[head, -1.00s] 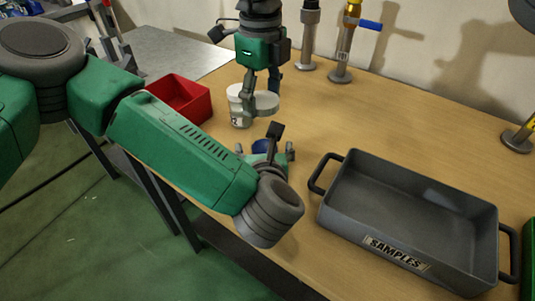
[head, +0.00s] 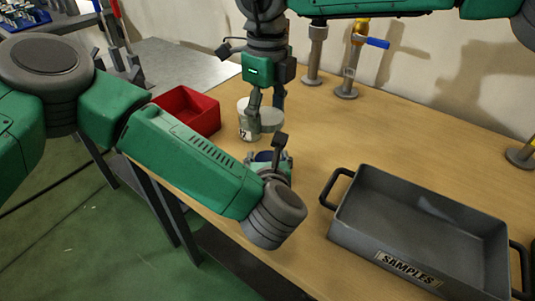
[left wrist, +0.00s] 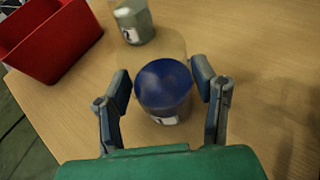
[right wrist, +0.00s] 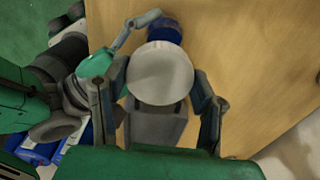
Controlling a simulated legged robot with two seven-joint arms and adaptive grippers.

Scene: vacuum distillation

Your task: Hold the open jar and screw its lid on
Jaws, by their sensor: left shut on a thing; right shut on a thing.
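A labelled jar with a round blue top (left wrist: 163,84) stands upright between the fingers of my left gripper (left wrist: 163,100), which is shut on it. I cannot tell whether the blue is a cap or contents. In the head view my left gripper (head: 268,165) largely hides this jar. My right gripper (head: 265,112) points down and is shut on a pale round lid-like piece (head: 271,120). It shows as a white disc (right wrist: 160,72) between the fingers in the right wrist view, apart from the blue top (right wrist: 163,28). Its underside is hidden.
A pale labelled cylinder (head: 246,123) is beside my right gripper; it also shows in the left wrist view (left wrist: 134,20). A red box (head: 190,112) stands to the left. A grey SAMPLES tray (head: 345,215) occupies the right. Metal posts (head: 314,55) stand along the back.

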